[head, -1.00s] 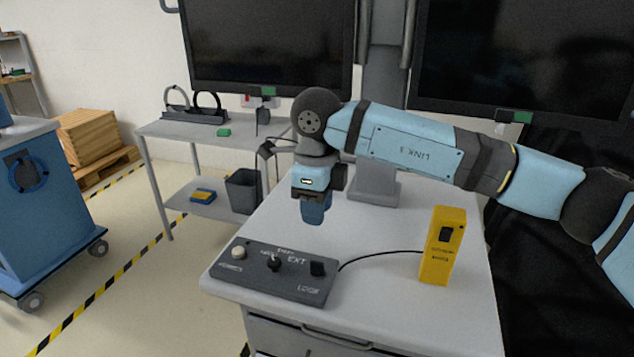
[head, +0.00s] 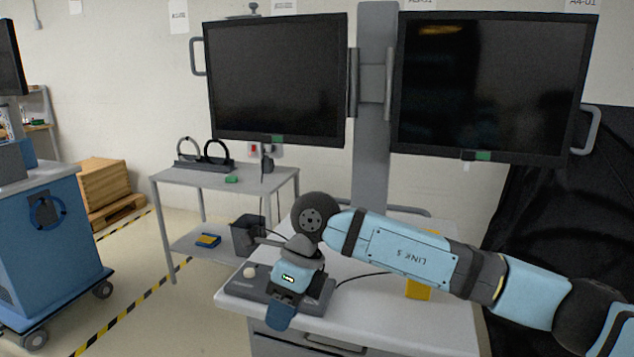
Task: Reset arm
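My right arm (head: 415,262) comes in from the right edge and reaches across the cart top. My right gripper (head: 282,314) hangs at the near edge of the cart, in front of the grey control box (head: 322,293). Its blue fingers overlap in this view, so I cannot tell whether they are open or shut. I see nothing held in it. The gripper and wrist hide much of the control box; a pale button (head: 250,271) shows at its left end. My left gripper is out of view.
The cart (head: 420,325) bears a yellow box (head: 418,290), mostly hidden behind my arm. Two dark monitors (head: 275,80) (head: 490,88) stand behind it. A grey side table (head: 260,178) stands at the back left, a blue cart (head: 60,240) at far left. Floor between is clear.

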